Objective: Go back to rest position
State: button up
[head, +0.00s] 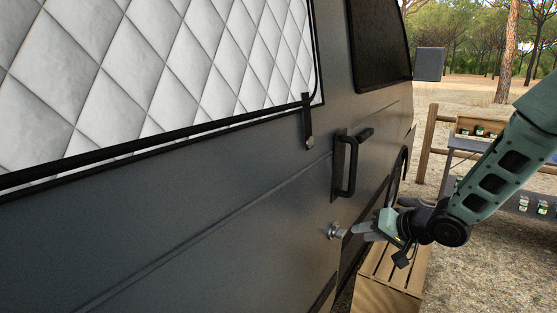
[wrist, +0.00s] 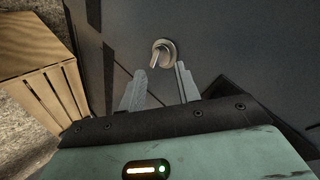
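My gripper (head: 358,230) is at the side of the dark grey van (head: 180,235), just right of a round metal lock with a turn key or tab (head: 334,231). In the wrist view my gripper (wrist: 164,76) has its two grey fingers apart with nothing between them. The lock (wrist: 164,53) shows just beyond the fingertips. It looks clear of the fingers, though the exact distance is hard to tell. My green arm reaches in from the right of the head view.
A black door handle (head: 349,160) sits above the lock. A slatted wooden crate (head: 388,285) stands below my gripper and shows at left in the wrist view (wrist: 42,80). A wooden fence post (head: 427,143) and shelving with small jars are behind my arm. A quilted white panel (head: 150,70) covers the window.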

jog(key=s+a+r+n+g+h, duration=0.2)
jog(key=s+a+r+n+h, duration=0.15)
jog(key=s+a, duration=0.3)
jog(key=s+a+r+n+g+h, duration=0.1)
jog(key=s+r+n+g, duration=0.1)
jog(key=s, duration=1.2)
jog(key=s+a+r+n+g+h+p, duration=0.1)
jog(key=s+r+n+g+h, duration=0.1)
jog(key=s, duration=1.3)
jog(key=r+n+g, duration=0.1)
jog(key=n+g, duration=0.1)
jog(key=shift+s+a+g, duration=0.2)
jog(key=shift+a+g, duration=0.05)
jog(key=shift+g, duration=0.05)
